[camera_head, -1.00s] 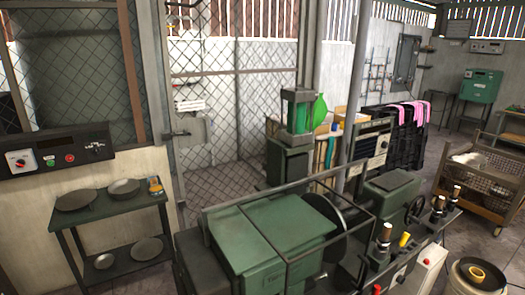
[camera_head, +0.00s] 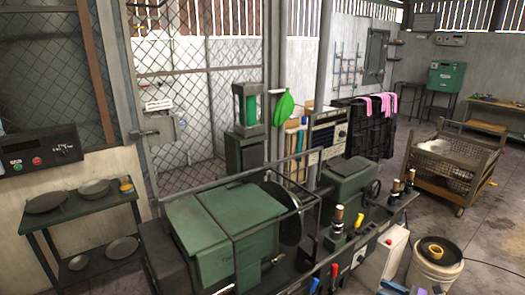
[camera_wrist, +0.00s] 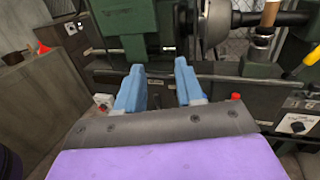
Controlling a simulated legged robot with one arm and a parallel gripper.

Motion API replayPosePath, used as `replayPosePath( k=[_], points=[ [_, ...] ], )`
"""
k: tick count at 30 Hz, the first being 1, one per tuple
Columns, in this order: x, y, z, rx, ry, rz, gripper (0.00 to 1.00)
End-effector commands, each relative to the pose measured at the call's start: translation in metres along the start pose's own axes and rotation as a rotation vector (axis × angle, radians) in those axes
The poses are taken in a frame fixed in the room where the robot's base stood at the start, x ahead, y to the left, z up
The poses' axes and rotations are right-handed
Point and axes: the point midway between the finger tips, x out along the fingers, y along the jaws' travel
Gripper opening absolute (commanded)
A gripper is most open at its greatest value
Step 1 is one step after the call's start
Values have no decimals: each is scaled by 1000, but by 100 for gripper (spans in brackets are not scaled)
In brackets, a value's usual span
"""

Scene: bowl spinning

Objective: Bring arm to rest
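My gripper (camera_wrist: 160,84) shows in the wrist view as two blue fingers standing apart with an empty gap between them. Beyond the fingers is the green spinning machine (camera_wrist: 130,18), with a dark round plate at the upper right. In the head view the same kind of green machine (camera_head: 214,232) stands at the lower middle, with a dark disc (camera_head: 289,212) upright on it.
A control panel (camera_head: 41,153) hangs on the left wall above the stand. A white bucket (camera_head: 433,272) with a yellow ring on top stands at the lower right. A wire cart (camera_head: 455,165) stands farther back. Bare floor (camera_head: 490,225) lies to the right of the bucket.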

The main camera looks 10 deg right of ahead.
Motion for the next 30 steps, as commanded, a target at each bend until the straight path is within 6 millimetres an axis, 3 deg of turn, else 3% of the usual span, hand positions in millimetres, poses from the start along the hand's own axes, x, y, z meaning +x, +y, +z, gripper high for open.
replayPosePath(
  k=[7, 11, 15, 21, 26, 30],
  points=[
    [64, 20, 42, -77, -18, 140, 37],
    [108, 42, 72, -138, -26, 256, 37],
    [159, 82, 112, -227, -32, 421, 37],
    [210, 155, 158, -376, -13, 658, 37],
    [231, 220, 185, -506, 14, 844, 37],
    [237, 276, 202, -629, 49, 1004, 37]
  ],
)
